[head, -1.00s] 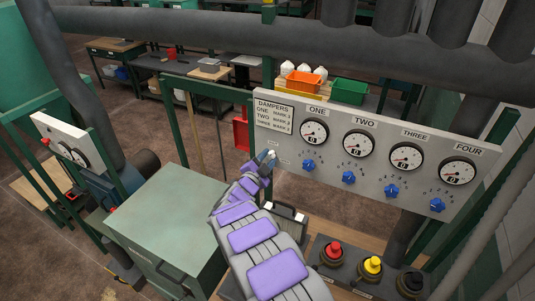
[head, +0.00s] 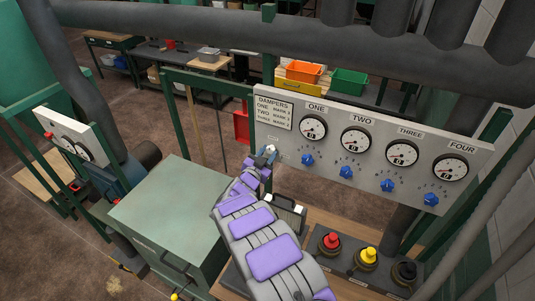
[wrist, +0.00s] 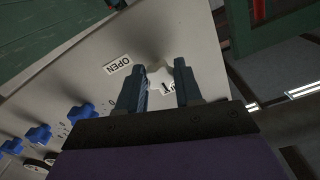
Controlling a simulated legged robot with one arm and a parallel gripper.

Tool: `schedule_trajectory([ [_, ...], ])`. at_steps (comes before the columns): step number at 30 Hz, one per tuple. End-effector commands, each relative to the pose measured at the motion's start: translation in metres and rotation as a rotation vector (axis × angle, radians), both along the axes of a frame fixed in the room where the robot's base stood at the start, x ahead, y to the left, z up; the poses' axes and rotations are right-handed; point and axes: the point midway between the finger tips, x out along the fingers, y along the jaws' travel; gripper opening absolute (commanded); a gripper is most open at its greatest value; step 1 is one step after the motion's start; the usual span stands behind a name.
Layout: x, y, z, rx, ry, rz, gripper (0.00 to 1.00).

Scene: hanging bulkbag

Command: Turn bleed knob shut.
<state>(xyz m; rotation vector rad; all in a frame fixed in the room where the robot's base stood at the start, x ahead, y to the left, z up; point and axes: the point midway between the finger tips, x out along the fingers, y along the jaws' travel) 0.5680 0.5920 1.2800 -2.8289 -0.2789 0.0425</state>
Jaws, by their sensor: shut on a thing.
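The bleed knob, small and whitish, is at the left end of the grey damper panel (head: 330,170), below the dampers label plate. It shows in the wrist view (wrist: 159,73) between my two dark fingers. My gripper (head: 269,153) is at the panel; in the wrist view (wrist: 160,85) its fingers are on either side of the knob, shut on it. A second label by the fingers is mostly hidden. The knob's exact turn angle is hard to tell.
Several gauges, such as gauge ONE (head: 313,127), and blue knobs, such as the one below it (head: 307,160), line the panel. Red (head: 330,241), yellow (head: 368,256) and black knobs stand below. A green box (head: 170,215) is left of my arm; a thick pipe (head: 300,45) crosses above.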

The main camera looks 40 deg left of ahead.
Motion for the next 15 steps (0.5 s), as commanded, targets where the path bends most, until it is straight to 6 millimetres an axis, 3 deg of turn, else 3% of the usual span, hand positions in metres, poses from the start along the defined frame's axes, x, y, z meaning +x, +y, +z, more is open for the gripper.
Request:
schedule_trajectory([
  [9,-0.0018,-0.0001,-0.0066,-0.008,0.009,0.003,0.04],
  [10,-0.0018,-0.0002,-0.0066,-0.009,0.009,0.003,0.37],
  [15,-0.0015,-0.0009,-0.0034,-0.004,0.005,0.002,0.54],
])
